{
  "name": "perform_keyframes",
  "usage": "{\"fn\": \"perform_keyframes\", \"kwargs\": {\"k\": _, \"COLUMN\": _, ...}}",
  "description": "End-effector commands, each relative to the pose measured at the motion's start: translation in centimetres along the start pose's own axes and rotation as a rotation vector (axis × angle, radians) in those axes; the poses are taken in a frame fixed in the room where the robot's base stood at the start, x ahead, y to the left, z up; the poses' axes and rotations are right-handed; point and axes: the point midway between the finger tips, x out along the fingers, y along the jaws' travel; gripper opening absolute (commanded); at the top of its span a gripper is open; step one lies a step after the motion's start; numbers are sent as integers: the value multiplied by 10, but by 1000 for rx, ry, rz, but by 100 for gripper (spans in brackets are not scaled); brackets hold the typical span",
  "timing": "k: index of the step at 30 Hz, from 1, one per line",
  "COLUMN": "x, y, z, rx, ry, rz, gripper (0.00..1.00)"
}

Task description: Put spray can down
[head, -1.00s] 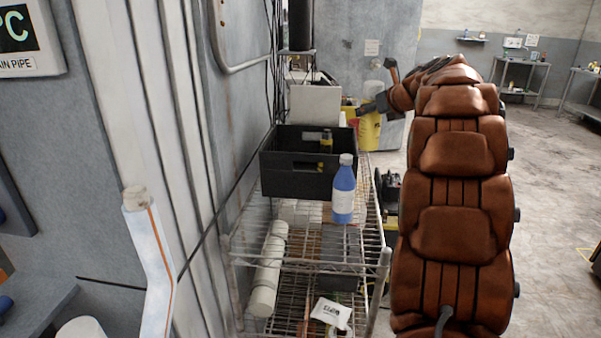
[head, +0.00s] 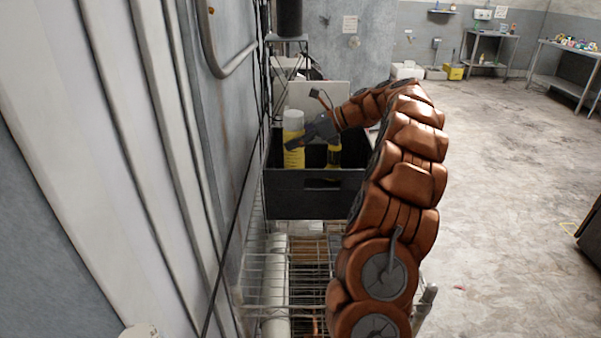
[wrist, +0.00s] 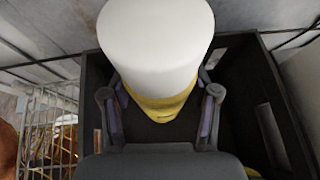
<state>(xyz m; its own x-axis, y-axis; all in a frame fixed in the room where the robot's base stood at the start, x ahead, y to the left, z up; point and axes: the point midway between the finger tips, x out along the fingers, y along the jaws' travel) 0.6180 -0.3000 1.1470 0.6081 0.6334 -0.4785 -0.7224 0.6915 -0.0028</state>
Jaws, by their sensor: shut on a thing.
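The spray can (head: 293,152), yellow with a white cap, stands upright in my gripper (head: 297,142) within the opening of the black crate (head: 290,198). In the wrist view, the white cap of the spray can (wrist: 155,45) fills the upper middle, and the fingers of my gripper (wrist: 158,110) are shut on the yellow body from both sides. Dark walls of the crate (wrist: 235,85) show around it. The can's base is hidden, so I cannot tell whether it touches the crate floor.
A yellow and black bottle (head: 334,156) stands in the crate, right of the can. The crate rests on a wire rack (head: 262,290) beside the grey wall (head: 237,120). A pale panel (head: 318,97) stands behind. Open floor (head: 510,200) lies to the right.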

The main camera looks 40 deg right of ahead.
Motion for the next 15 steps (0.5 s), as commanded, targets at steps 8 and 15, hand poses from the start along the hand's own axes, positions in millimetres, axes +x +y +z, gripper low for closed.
{"fn": "perform_keyframes", "kwargs": {"k": 8, "x": 24, "y": 3, "z": -28, "rx": -2, "ry": 0, "rz": 11, "gripper": 10}}
{"fn": "perform_keyframes", "kwargs": {"k": 15, "x": 35, "y": 4, "z": -50, "rx": 3, "ry": 0, "rz": 13, "gripper": 10}}
